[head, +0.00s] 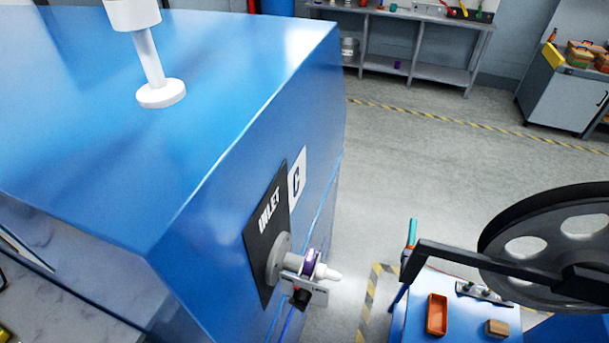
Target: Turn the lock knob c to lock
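A blue machine housing (235,165) fills the left half of the head view. On its right-facing side is a black plate reading INLET (266,222), next to a white label with the letter C (297,180). A round grey flange (277,260) sticks out from the plate. It carries a fitting with a purple ring (309,262) and a pale tip (327,273) pointing right. Below it are a small grey tag (305,287), its print too small to read, and a black knob-like part (300,298). I cannot tell its turned position. Neither gripper shows.
A large dark pulley wheel (500,236) on a black arm (450,256) stands at the right. Under it, a blue bench (413,308) holds an orange tray (437,314) and a brown block (497,328). Grey floor (400,160) lies open behind, before a back workbench (400,25).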

